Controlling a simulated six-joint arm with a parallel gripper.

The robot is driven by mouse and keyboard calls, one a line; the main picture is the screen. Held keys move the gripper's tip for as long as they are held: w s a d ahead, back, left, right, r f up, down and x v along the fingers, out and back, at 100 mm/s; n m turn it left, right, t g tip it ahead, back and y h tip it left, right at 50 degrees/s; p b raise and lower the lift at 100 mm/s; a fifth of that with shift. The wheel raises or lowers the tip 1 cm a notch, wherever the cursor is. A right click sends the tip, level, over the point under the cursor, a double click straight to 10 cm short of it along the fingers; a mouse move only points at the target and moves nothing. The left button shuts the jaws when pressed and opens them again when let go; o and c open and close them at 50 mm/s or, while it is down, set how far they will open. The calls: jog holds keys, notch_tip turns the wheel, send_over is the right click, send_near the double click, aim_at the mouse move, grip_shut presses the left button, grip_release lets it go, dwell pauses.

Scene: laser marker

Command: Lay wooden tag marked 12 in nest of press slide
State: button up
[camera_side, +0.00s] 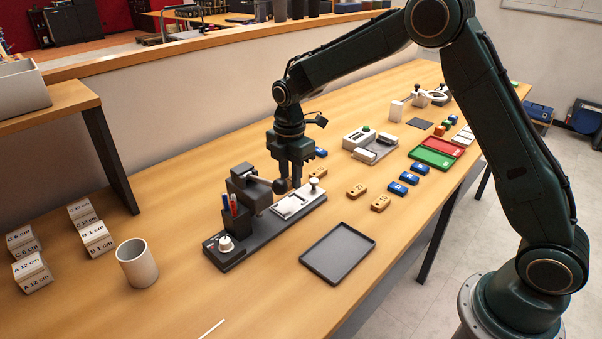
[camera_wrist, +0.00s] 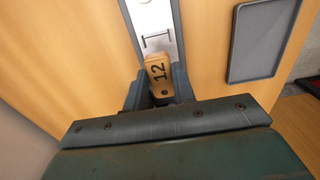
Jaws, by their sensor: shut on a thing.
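My gripper (camera_side: 291,180) points down at the back edge of the press slide. In the wrist view my gripper (camera_wrist: 158,86) is shut on the wooden tag marked 12 (camera_wrist: 158,70), a light wood piece with dark digits and a hole near one end. In the side view the tag is largely hidden by the fingers and the press. The press (camera_side: 247,188) has a dark body and a lever with a black knob. Its pale slide (camera_side: 293,205) also shows in the wrist view (camera_wrist: 149,18), with dark bracket lines just beyond the tag. I cannot tell whether the tag touches the slide.
An empty dark tray (camera_side: 338,253) lies in front of the press. Other wooden tags (camera_side: 357,190) and several blue tags (camera_side: 397,188) lie to the right. A pen holder (camera_side: 236,222) stands beside the press.

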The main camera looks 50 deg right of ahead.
aim_at(291, 204)
jog(key=shift+f, duration=0.2)
jog(key=shift+f, duration=2.2)
jog(key=shift+f, duration=0.4)
dwell(0.4)
jog(key=o, duration=1)
notch_tip(291, 204, up, 13)
jog(key=shift+f, duration=0.2)
jog(key=shift+r, duration=0.65)
